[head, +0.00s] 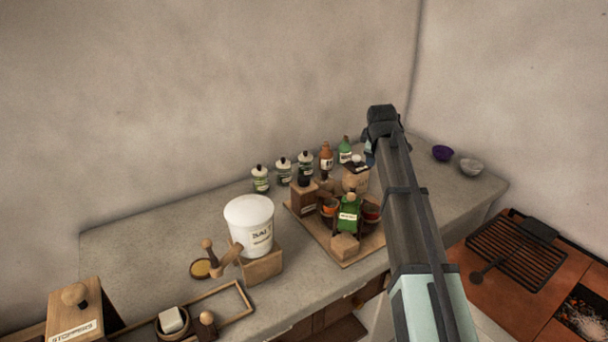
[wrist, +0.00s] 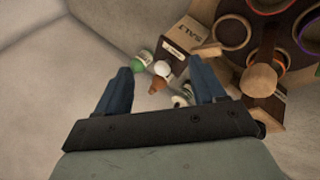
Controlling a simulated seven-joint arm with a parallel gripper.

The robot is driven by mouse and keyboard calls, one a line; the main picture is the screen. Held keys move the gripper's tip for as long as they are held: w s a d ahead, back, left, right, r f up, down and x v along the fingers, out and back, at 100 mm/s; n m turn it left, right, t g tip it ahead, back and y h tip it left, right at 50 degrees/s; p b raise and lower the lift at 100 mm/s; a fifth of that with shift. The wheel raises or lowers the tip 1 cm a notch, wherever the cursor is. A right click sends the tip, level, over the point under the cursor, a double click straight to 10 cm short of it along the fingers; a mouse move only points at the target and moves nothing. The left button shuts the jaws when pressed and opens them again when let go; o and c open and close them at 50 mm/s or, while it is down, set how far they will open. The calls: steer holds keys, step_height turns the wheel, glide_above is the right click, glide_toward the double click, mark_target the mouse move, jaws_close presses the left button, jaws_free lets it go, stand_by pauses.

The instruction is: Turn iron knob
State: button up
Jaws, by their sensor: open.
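A dark round piece with a rod (head: 478,276) lies at the left front of the black grate on the brick hearth, at the right of the head view. It may be the iron knob, but it is too small to be sure. My gripper (wrist: 163,72) is open and empty, with its two blue fingers apart in the wrist view. In the head view my arm reaches over the counter, and my gripper (head: 370,152) is mostly hidden behind it, near the back wall. It is well to the left of the hearth. The wrist view shows no knob.
Several bottles and jars (head: 305,162) stand by the wall, left of my arm. A wooden rack (head: 340,259) and a white salt bucket (head: 249,225) stand in front. Purple (head: 443,153) and grey (head: 471,167) bowls sit right of my arm. Embers (head: 585,318) show in the hearth.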

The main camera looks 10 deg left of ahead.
steer(key=a+r+m+g+y, duration=0.1)
steer(key=a+r, duration=0.3)
steer(key=a, duration=0.4)
step_height(320, 180, up, 2)
steer(key=r+m+g+h, duration=0.1)
steer(key=m+g, duration=0.2)
steer(key=g, duration=0.4)
glide_above(304, 178)
step_height(304, 178, down, 14)
steer(key=shift+w+f, duration=0.1)
steer(key=shift+w, duration=0.05)
steer(key=shift+c, duration=0.3)
steer(key=c, duration=1)
steer(key=shift+m, duration=0.4)
